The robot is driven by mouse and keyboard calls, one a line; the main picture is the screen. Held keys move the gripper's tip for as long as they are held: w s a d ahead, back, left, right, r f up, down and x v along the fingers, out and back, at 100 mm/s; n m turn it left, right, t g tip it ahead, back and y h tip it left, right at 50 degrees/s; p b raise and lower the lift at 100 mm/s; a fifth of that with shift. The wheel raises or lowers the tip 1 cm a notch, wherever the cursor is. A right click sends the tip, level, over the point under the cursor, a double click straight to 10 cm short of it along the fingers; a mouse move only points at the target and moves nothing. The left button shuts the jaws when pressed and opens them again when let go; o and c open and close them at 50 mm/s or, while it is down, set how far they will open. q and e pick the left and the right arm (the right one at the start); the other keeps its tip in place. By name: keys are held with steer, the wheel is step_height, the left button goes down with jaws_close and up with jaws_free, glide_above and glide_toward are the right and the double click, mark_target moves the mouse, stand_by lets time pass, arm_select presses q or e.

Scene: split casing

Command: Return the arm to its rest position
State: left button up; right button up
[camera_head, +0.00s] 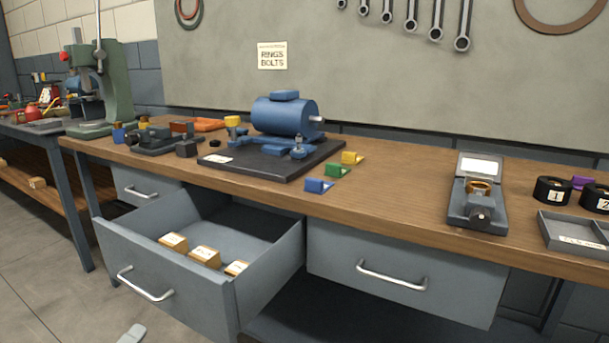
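Neither of my grippers can be made out in the head view. A small pale grey shape (133,333) shows at the bottom edge, left of centre; I cannot tell what it is. A blue motor (284,116) stands on a dark base plate (262,165) on the wooden workbench (400,200). A grey drawer (160,268) below the bench is pulled open, with three small tan boxes (204,256) inside. The drawer to its right (400,285) is shut.
Blue, green and yellow wedges (337,170) lie right of the base plate. A grey device (478,205) stands farther right, beside black rolls (552,190) and a grey tray (572,234). A green press (118,85) stands at the left. The bench between wedges and device is clear.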

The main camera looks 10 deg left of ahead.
arm_select(q)
steer(key=s+d+r+m+g+h+p, duration=0.1)
steer(key=s+d+m+g+p, duration=0.6)
steer(key=s+d+m+p, duration=0.7)
steer(key=shift+s+d+m+p, duration=0.2)
steer(key=shift+s+m+p, duration=0.65)
steer(key=shift+p, duration=1.25)
arm_select(e)
steer(key=s+d+r+h, duration=0.1)
steer(key=d+r, duration=0.1)
steer(key=r, duration=0.3)
steer(key=s+d+r+g, duration=0.1)
steer(key=s+d+r, duration=0.1)
steer(key=r, duration=0.4)
steer(key=shift+d+m+h, duration=0.4)
steer(key=shift+d, duration=0.25)
arm_select(q)
steer(key=shift+w, duration=0.2)
arm_select(e)
steer(key=shift+s, duration=0.1)
stand_by(2.5)
